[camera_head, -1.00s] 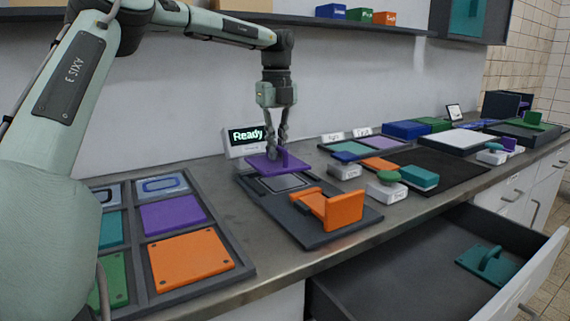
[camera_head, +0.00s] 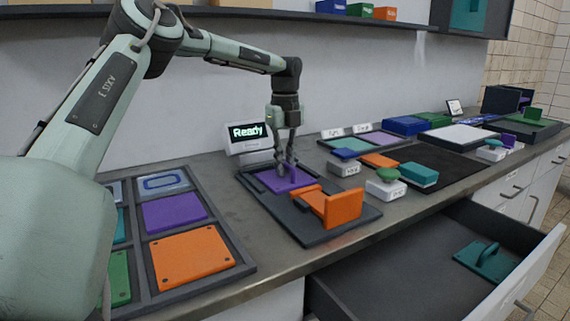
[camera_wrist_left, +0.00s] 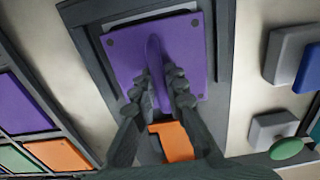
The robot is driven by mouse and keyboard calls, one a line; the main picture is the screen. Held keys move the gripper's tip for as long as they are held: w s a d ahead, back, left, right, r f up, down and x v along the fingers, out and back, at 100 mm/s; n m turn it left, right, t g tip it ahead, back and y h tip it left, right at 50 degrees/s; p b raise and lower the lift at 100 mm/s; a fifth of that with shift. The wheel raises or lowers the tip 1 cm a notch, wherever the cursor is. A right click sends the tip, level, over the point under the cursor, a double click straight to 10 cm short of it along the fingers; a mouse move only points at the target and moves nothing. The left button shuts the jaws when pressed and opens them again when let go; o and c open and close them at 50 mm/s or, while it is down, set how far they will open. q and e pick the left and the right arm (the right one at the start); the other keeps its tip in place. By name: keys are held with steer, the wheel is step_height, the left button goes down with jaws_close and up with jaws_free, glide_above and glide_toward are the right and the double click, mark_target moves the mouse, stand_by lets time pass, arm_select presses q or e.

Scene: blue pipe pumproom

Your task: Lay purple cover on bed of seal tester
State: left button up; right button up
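The purple cover (camera_head: 271,182), a flat plate with an upright handle, is over the bed of the seal tester (camera_head: 308,236). My left gripper (camera_head: 286,170) points down with its fingers closed on the handle. In the left wrist view the fingers (camera_wrist_left: 160,92) are on both sides of the purple handle, and the cover (camera_wrist_left: 192,60) sits within the dark frame (camera_wrist_left: 224,50). A pale strip of the bed shows past its far edge. I cannot tell whether the cover touches the bed. My right gripper is not in view.
An orange clamp-like part (camera_head: 342,210) stands at the front of the tester, close to the cover. A "Ready" display (camera_head: 246,136) is behind. A tray (camera_head: 240,262) of coloured plates lies left; labelled blocks and a dark mat (camera_head: 455,168) lie right. A drawer (camera_head: 400,270) stands open.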

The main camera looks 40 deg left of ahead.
arm_select(q)
steer(key=o, duration=0.3)
steer(key=shift+r, duration=0.1)
steer(key=shift+r, duration=0.25)
step_height(320, 180, up, 7)
steer(key=shift+f, duration=0.2)
step_height(320, 180, up, 5)
steer(key=shift+f, duration=0.1)
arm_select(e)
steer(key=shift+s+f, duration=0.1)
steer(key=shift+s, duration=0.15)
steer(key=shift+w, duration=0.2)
